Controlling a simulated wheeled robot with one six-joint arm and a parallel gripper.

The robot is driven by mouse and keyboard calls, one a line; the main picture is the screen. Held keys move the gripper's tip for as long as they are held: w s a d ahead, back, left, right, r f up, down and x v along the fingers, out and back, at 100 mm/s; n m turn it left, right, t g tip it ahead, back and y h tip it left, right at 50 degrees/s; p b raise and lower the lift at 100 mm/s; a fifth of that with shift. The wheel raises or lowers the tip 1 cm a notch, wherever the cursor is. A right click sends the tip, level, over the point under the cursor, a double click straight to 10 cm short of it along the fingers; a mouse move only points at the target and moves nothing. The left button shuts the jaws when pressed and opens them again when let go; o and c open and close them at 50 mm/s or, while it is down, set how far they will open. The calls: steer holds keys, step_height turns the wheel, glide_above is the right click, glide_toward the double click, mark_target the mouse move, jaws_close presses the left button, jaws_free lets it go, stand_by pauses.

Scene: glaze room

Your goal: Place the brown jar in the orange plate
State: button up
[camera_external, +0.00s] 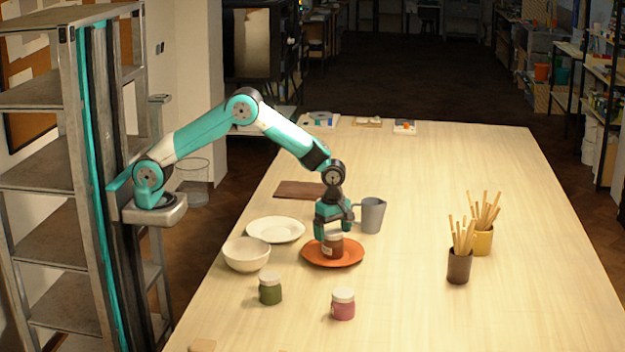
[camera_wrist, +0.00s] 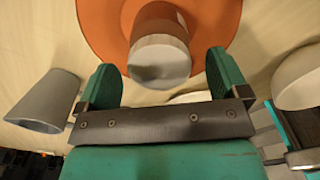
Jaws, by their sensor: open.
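The brown jar (camera_external: 333,247), with a pale lid, stands upright on the orange plate (camera_external: 350,259). In the wrist view its pale lid (camera_wrist: 160,62) faces me, in front of the orange plate (camera_wrist: 105,25). My gripper (camera_external: 334,232) is open and points down over the jar. In the wrist view the two teal fingers (camera_wrist: 160,64) are apart, one on each side of the jar's lid, with a visible gap on the right side. The upper part of the jar is partly hidden by the gripper in the external view.
A grey pitcher (camera_external: 372,215) stands close behind the plate to the right. A white plate (camera_external: 275,230) and a cream bowl (camera_external: 246,254) are to the left. Green (camera_external: 270,289) and pink (camera_external: 343,304) jars stand in front. Cups with sticks (camera_external: 459,268) are right. The table's far right is clear.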

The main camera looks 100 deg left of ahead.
step_height(320, 180, up, 9)
steer(key=shift+a+f+b, duration=0.1)
steer(key=shift+f+b, duration=0.05)
steer(key=shift+b, duration=0.75)
steer(key=s+a+r+m+y, duration=0.1)
steer(key=s+a+r+m, duration=0.45)
steer(key=s, duration=0.55)
steer(key=s+a+r+m+y, duration=0.1)
steer(key=s+a+m, duration=0.1)
steer(key=s+m, duration=0.5)
steer(key=s+a+r+m+y, duration=0.1)
steer(key=s+m, duration=0.6)
steer(key=s, duration=1.1)
steer(key=shift+s+a+y, duration=0.4)
steer(key=shift+a+y, duration=0.2)
steer(key=shift+a, duration=0.5)
